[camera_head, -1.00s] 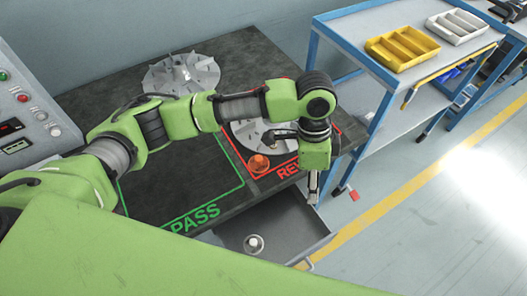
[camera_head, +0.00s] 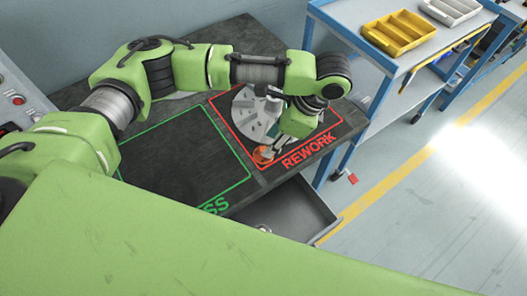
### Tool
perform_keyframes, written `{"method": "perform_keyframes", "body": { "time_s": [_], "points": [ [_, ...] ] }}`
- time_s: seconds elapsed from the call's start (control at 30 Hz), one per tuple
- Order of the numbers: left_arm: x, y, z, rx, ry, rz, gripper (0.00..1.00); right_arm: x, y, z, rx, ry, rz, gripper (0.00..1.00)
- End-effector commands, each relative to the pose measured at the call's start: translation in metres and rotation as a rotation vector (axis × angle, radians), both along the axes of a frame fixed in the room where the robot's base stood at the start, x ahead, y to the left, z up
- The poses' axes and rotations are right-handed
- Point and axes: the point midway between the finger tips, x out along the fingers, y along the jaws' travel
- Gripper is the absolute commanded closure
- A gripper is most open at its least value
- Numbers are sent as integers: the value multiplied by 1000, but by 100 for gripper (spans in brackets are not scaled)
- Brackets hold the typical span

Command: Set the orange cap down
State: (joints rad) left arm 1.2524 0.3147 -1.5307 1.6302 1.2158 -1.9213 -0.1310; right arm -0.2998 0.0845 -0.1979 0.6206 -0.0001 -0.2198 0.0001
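The orange cap (camera_head: 261,155) is at the near left corner of the red-outlined REWORK area (camera_head: 308,151) on the dark bench, beside a grey finned fan wheel (camera_head: 246,125). My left arm reaches over the bench from the left, and its gripper (camera_head: 274,152) points down at the right side of the cap. The fingertips are at or touching the cap. They are small and partly hidden, so I cannot tell whether they are closed on it. My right gripper is not in view.
The green-outlined area (camera_head: 185,155) on the bench is empty. An open grey drawer (camera_head: 300,215) sticks out below the front edge. A blue-framed cart (camera_head: 375,85) at right carries a yellow tray (camera_head: 400,32) and a white tray (camera_head: 452,10).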

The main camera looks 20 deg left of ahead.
Motion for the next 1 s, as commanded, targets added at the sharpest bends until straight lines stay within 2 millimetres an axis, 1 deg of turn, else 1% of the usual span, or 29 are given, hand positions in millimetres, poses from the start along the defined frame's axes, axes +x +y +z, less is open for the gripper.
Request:
{"method": "perform_keyframes", "body": {
  "time_s": [0.17, 0.3, 0.4, 0.5, 0.7, 0.73, 0.77, 0.8, 0.83, 0.87, 1.0],
  "points": [
    [2, 6, -13, 2, 0, 3, 65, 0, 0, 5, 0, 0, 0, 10],
    [6, 13, -33, 1, 1, 1, 65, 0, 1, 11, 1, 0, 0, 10],
    [5, 17, -45, 0, 0, 0, 65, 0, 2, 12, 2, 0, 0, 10],
    [5, 20, -50, 0, -1, 0, 65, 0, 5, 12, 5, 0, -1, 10],
    [5, 20, -51, -1, -2, -1, 65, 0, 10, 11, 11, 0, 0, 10],
    [5, 20, -51, -1, -2, -1, 70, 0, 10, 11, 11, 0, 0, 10],
    [5, 20, -51, -1, -2, -1, 78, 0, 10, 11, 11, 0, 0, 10],
    [5, 19, -51, -1, -2, -1, 88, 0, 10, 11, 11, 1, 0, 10],
    [5, 19, -51, -1, -2, -1, 96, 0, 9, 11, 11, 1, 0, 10],
    [5, 19, -51, -1, -2, -1, 100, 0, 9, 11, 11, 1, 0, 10],
    [5, 19, -51, -1, -2, -1, 100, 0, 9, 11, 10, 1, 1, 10]
  ]
}}
